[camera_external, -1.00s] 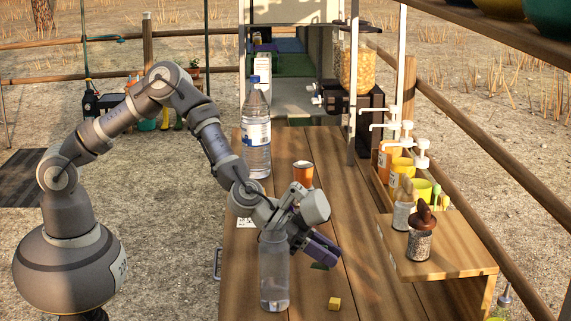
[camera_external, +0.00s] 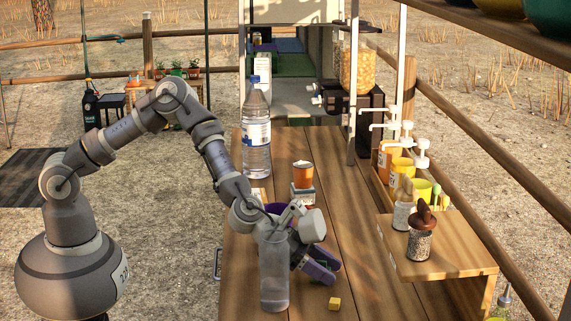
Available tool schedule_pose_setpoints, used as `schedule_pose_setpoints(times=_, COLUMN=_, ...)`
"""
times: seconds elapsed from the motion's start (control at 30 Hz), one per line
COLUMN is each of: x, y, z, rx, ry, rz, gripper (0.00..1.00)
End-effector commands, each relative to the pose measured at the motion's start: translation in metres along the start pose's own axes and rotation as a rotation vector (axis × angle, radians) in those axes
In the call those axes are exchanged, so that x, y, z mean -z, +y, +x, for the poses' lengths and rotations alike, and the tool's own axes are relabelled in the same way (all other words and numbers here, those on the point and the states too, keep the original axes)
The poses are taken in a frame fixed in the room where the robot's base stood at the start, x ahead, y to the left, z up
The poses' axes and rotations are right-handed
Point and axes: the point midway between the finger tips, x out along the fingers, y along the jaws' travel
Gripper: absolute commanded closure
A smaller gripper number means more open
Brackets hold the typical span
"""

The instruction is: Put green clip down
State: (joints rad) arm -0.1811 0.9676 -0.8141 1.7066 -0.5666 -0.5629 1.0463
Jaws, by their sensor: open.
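My gripper (camera_external: 325,264) is low over the wooden counter, right of the clear bottle and above the yellow cube. Its purple fingers are open. A small dark green patch, probably the green clip (camera_external: 323,264), shows between the fingers. It is too small to tell whether it touches a finger or the counter.
The wooden counter (camera_external: 355,225) has clear room to the right of my gripper. A clear bottle (camera_external: 274,285) stands close on its left, and a yellow cube (camera_external: 334,303) lies in front.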

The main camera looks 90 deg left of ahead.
Motion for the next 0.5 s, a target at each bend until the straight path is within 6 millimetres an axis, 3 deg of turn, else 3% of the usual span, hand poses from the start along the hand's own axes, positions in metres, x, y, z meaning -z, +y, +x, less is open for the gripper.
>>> schedule_pose_setpoints(times=0.27, x=0.003, y=0.000, z=-0.001, rx=0.000, ry=0.001, rz=-0.001, gripper=0.48)
schedule_pose_setpoints(times=0.37, x=0.005, y=-0.001, z=-0.014, rx=0.001, ry=0.000, rz=0.002, gripper=0.48)
schedule_pose_setpoints(times=0.5, x=0.007, y=0.000, z=-0.046, rx=0.001, ry=0.001, rz=0.005, gripper=0.48)
